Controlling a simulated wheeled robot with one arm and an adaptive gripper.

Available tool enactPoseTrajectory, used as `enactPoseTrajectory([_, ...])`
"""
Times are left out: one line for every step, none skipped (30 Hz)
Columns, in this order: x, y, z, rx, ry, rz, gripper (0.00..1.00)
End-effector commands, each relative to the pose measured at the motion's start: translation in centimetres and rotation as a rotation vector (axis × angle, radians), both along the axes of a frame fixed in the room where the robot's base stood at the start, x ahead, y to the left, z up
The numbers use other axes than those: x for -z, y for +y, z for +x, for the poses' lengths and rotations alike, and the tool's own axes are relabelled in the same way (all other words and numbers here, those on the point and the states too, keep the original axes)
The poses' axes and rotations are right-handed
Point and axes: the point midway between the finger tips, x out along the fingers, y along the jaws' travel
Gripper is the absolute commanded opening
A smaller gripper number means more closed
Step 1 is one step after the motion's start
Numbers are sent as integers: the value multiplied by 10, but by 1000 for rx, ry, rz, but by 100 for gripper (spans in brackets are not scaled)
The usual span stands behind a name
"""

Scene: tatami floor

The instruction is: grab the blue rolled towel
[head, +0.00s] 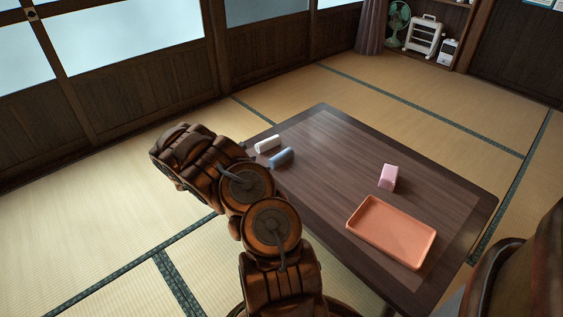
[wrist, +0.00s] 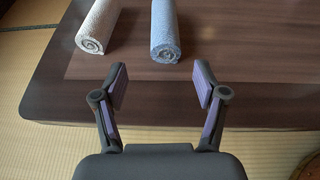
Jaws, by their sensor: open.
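The blue rolled towel (head: 281,157) lies on the dark wooden table (head: 330,150), near its left end in the head view. In the wrist view the blue rolled towel (wrist: 165,32) is at the top centre, its rolled end facing me. My gripper (wrist: 161,88) is open and empty, with its two fingers apart. In the wrist view the towel shows beyond the fingertips, roughly in line with the gap and apart from them. In the head view my arm shows, but the gripper's fingers are hidden behind it.
A white rolled towel (head: 267,144) lies close beside the blue one, on its left in the wrist view (wrist: 98,25). A pink box (head: 388,177) and an orange tray (head: 391,232) sit toward the table's other end. The table middle is clear. Tatami floor (head: 130,170) surrounds the table.

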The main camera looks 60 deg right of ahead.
Motion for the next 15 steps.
enactPoseTrajectory([4,-5,-2,2,0,1,72])
enactPoseTrajectory([5,-8,-3,3,0,0,72])
enactPoseTrajectory([6,-12,-4,2,0,0,72])
enactPoseTrajectory([7,-14,-4,2,0,0,72])
enactPoseTrajectory([8,-16,-5,3,-1,0,72])
enactPoseTrajectory([9,-18,-6,3,-1,0,72])
enactPoseTrajectory([9,-20,-6,3,-1,-1,72])
enactPoseTrajectory([10,-21,-7,3,-1,-1,72])
enactPoseTrajectory([11,-23,-8,3,-1,-1,72])
enactPoseTrajectory([12,-24,-8,3,-1,-1,72])
enactPoseTrajectory([14,-27,-10,3,-1,-1,72])
enactPoseTrajectory([17,-30,-11,3,-1,-1,72])
enactPoseTrajectory([19,-33,-13,4,-1,-2,72])
enactPoseTrajectory([21,-36,-15,5,-1,-1,72])
enactPoseTrajectory([25,-41,-18,5,-2,-2,72])
